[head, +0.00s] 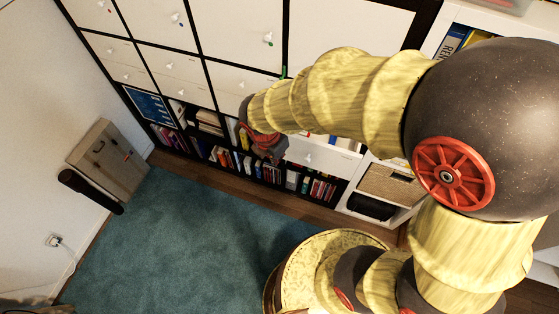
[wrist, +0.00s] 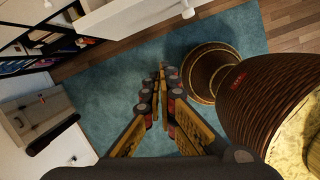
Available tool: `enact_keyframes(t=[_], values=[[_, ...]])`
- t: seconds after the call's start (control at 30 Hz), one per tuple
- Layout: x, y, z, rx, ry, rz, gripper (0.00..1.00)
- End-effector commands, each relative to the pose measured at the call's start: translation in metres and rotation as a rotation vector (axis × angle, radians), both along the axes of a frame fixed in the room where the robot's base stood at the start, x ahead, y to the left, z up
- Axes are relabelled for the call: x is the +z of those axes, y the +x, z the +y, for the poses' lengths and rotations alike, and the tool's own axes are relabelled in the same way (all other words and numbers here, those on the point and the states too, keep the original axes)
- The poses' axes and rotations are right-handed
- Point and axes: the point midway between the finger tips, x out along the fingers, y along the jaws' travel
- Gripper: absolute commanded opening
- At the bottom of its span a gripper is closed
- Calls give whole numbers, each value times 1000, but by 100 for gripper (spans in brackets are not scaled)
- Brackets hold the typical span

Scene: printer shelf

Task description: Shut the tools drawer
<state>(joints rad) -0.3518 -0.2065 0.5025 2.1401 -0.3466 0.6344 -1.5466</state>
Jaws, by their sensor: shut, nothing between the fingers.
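A white drawer (head: 322,158) with a pale knob sits low in the shelf wall, right of my gripper in the head view. It appears to stand out from the shelf, with small coloured things showing behind its front; my arm covers part of it. I cannot read a label that marks it as the tools drawer. In the wrist view a white drawer front (wrist: 130,17) with pale knobs crosses the top edge. My gripper (head: 268,150) is shut and empty in front of the lower shelves, left of the drawer. Its fingers (wrist: 163,78) point over the carpet in the wrist view.
White cabinet doors (head: 175,62) with small knobs fill the upper wall. Books (head: 240,160) stand in the low black shelves. A wicker basket (head: 390,185) is at the right. A wooden box (head: 110,160) stands by the left wall. The teal carpet (head: 170,230) is clear.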

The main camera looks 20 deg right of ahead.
Motion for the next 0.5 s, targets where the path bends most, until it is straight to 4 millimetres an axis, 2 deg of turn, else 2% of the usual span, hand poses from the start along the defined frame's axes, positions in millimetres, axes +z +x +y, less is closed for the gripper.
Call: enact_keyframes(t=[0.1,0.2,0.37,0.5], values=[[3,9,2,193,-26,2,0],[3,10,3,288,-41,9,0],[-1,11,3,339,-50,17,0],[-18,14,0,339,-51,21,0]])
